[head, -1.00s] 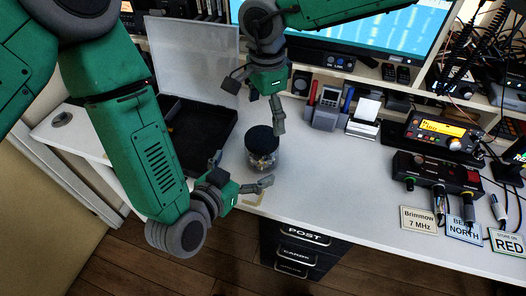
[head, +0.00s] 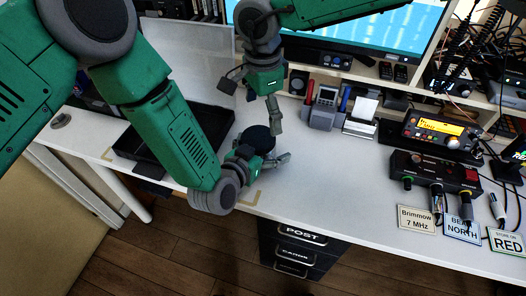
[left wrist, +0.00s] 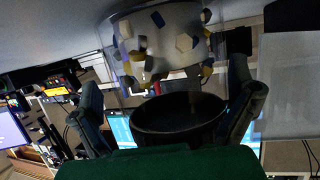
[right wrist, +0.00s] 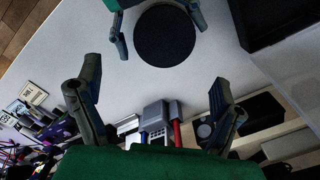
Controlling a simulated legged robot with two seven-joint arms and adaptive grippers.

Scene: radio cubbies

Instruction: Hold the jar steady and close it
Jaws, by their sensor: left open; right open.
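The jar is clear with colourful bits inside. It stands upright on the white desk, mostly hidden by my left gripper in the head view, and shows upside down in the left wrist view (left wrist: 165,40). Its dark round lid (head: 257,138) sits on top; how tight it is, I cannot tell. The lid also shows in the right wrist view (right wrist: 165,46). My left gripper (head: 264,153) is open, its fingers on either side of the jar; contact is unclear. My right gripper (head: 274,114) is open and empty, pointing down beyond and above the lid.
An open black case (head: 140,150) with a clear raised cover lies left of the jar. Behind stand a grey holder (head: 323,110) with pens and a monitor (head: 370,35). A black control box (head: 433,172) sits right. The desk's front middle is clear.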

